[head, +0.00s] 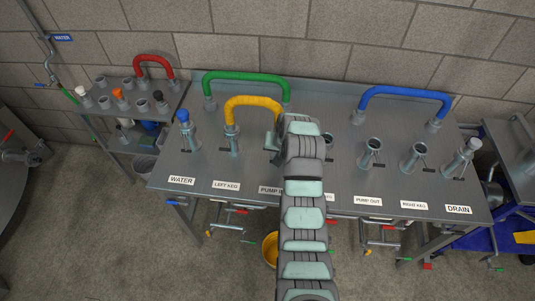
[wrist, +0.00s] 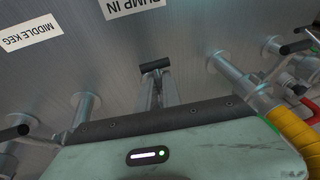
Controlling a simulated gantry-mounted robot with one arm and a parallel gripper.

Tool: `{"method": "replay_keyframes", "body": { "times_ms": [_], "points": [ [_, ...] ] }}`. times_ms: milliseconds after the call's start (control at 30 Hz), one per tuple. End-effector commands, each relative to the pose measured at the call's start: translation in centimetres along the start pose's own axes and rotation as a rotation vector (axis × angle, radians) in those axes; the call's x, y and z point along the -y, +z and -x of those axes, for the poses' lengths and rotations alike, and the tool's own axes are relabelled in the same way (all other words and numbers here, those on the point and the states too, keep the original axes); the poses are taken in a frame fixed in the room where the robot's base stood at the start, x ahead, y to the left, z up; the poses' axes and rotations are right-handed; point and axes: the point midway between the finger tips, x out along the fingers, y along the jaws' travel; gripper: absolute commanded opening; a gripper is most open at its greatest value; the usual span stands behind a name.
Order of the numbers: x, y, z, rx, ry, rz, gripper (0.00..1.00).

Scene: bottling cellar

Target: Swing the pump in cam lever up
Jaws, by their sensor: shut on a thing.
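The PUMP IN label (head: 270,190) is partly hidden by my arm in the head view. It shows upside down in the wrist view (wrist: 132,5). The pump in cam lever (wrist: 155,65) has a dark crossbar grip and lies near this label. My gripper (wrist: 156,80) is shut on the lever at its grip; its body hides the pump in port and the lever's base. In the head view my gripper (head: 273,150) is at the pump in place, mostly covered by my arm.
A yellow hose (head: 252,101) arches from the left keg port to the pump in place, close beside my gripper. A green hose (head: 246,77) stands behind it and a blue hose (head: 405,93) at the right. Open ports (head: 371,148) stand to the right.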

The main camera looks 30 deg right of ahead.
Motion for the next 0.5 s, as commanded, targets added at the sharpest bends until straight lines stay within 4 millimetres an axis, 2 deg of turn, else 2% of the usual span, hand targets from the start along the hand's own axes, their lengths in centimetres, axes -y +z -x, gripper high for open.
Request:
{"method": "replay_keyframes", "body": {
  "times_ms": [500],
  "points": [
    [-1.3, -0.5, 0.7, 0.116, 0.003, -0.043, 0.00]
  ]
}}
